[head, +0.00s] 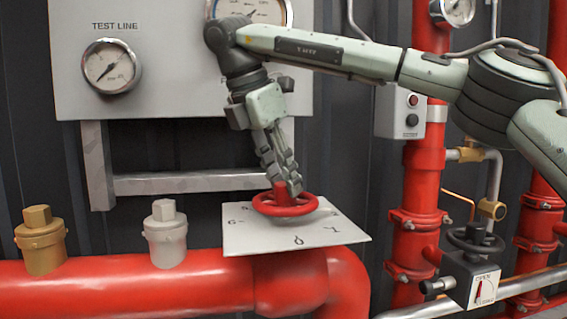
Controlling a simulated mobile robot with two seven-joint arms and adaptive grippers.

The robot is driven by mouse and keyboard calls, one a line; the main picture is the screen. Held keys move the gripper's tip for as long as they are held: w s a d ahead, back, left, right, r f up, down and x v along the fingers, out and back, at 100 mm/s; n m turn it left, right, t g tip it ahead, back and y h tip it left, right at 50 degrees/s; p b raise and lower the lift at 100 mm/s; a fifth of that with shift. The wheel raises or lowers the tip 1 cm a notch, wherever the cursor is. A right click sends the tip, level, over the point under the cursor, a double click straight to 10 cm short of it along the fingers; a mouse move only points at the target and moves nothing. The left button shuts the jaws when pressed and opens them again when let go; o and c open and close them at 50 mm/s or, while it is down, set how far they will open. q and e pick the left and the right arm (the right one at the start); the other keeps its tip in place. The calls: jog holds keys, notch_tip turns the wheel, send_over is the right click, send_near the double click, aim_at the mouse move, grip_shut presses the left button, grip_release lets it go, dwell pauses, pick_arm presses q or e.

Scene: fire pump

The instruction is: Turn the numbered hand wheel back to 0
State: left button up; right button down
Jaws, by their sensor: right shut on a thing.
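The red hand wheel (268,210) sits level over a white square plate (255,238) on top of the red pipe. Dark marks stand around the plate; one at the front looks like a 0, one at the left like a 6 and one at the right like a 1. No pointer on the wheel can be made out. My right gripper (292,188) comes down from above, fingers pointing down, and is shut on the hand wheel near its hub. The fingers hide part of the wheel's back and right side. My left gripper is not in view.
A thick red pipe (120,288) runs along the front left with a brass cap (41,242) and a silver cap (166,236). A gauge panel (165,60) stands behind. A black hand wheel on a valve box (470,275) and red pipes are at the right.

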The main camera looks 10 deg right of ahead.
jog(key=shift+m+g, duration=0.3)
jog(key=shift+m, duration=0.6)
jog(key=m, duration=0.2)
jog(key=m+g, duration=0.1)
jog(key=m, duration=0.1)
jog(key=shift+w+g+h, duration=0.15)
jog(key=shift+g+h, duration=0.15)
jog(key=m+g, duration=0.1)
jog(key=m, duration=0.3)
jog(key=shift+w+g, duration=0.1)
jog(key=shift+g, duration=0.2)
jog(key=c, duration=1.2)
grip_release()
jog(key=shift+f, duration=0.1)
